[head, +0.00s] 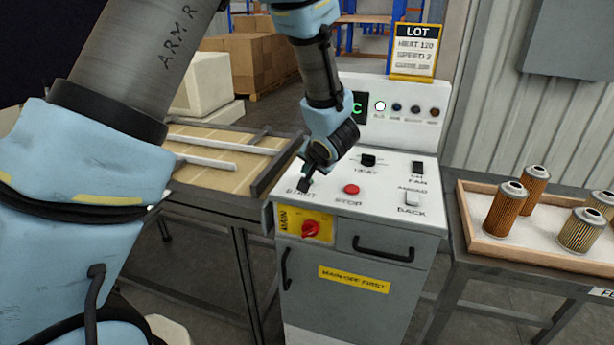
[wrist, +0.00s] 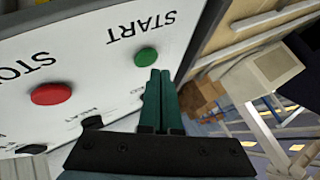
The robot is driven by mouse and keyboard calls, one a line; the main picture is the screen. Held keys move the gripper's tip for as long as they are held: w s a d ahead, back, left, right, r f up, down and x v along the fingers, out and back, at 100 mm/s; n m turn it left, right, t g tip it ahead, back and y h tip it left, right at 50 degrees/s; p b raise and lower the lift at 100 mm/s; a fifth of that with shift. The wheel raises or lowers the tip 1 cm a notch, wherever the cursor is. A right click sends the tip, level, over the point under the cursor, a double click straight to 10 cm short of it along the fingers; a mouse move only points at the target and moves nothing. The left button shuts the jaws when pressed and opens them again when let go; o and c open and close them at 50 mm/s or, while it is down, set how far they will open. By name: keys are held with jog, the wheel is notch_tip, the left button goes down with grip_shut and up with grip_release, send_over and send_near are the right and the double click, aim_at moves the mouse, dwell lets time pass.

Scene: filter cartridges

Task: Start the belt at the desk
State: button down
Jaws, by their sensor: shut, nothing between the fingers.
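The control desk (head: 385,225) stands in the middle of the head view. My gripper (head: 304,186) is shut and empty, pointing down at the START label on the desk top. In the wrist view the green START button (wrist: 146,56) shows just beyond my fingertips (wrist: 160,72); I cannot tell whether they touch it. My gripper hides the button in the head view. The red STOP button (head: 351,189) is to the right and also shows in the wrist view (wrist: 51,93). The red MAIN switch (head: 311,229) sits on a yellow plate on the desk front. The belt (head: 215,155) lies left of the desk.
The desk top also carries a HEAT knob (head: 367,160), a FAN switch (head: 417,168) and a BACK rocker (head: 411,198). One lamp (head: 380,106) glows white. A LOT card (head: 414,52) stands above. A tray (head: 540,257) of filter cartridges is at right.

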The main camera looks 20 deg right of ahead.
jog(key=shift+r, duration=0.1)
notch_tip(320, 180, up, 5)
jog(key=p, duration=0.6)
dwell(0.3)
dwell(0.6)
jog(key=w+a+r+n+g+h+b, duration=0.2)
jog(key=a+n+g+b, duration=0.15)
jog(key=a, duration=1.25)
jog(key=s+a+n+g+y, duration=0.1)
jog(key=s+a+n+g, duration=0.1)
jog(key=s+a, duration=0.4)
jog(key=s+a+n+g+y+b, duration=0.1)
jog(key=s+a, duration=0.4)
jog(key=a, duration=0.9)
jog(key=n+g+y, duration=0.1)
jog(key=n, duration=0.1)
jog(key=shift+s+f+n+b, duration=0.3)
jog(key=shift+s+f+n, duration=0.05)
jog(key=shift+f, duration=0.05)
